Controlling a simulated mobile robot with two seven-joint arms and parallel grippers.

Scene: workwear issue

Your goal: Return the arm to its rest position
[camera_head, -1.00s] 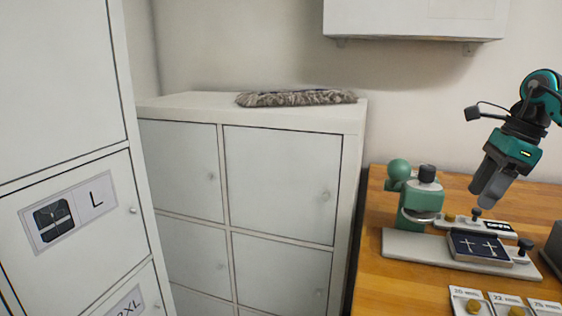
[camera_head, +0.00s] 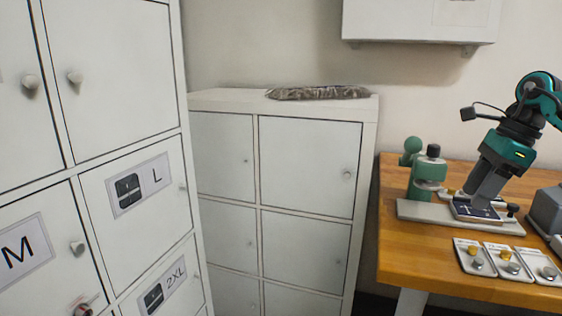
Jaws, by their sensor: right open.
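My right gripper (camera_head: 484,203) hangs from the teal and black right arm (camera_head: 511,146) at the right of the head view. It points down over the wooden bench (camera_head: 400,247), with its fingertips in front of or at a dark patterned plate (camera_head: 463,211) on the grey base of the green press (camera_head: 428,175). The gripper is open. I cannot tell whether the fingers touch the plate. My left gripper is not in view.
White lockers labelled L (camera_head: 139,186), M (camera_head: 22,253) and 2XL (camera_head: 164,287) stand at left. A low white cabinet (camera_head: 309,165) bears a flat furry item (camera_head: 318,92). A white wall box (camera_head: 419,20) hangs above.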

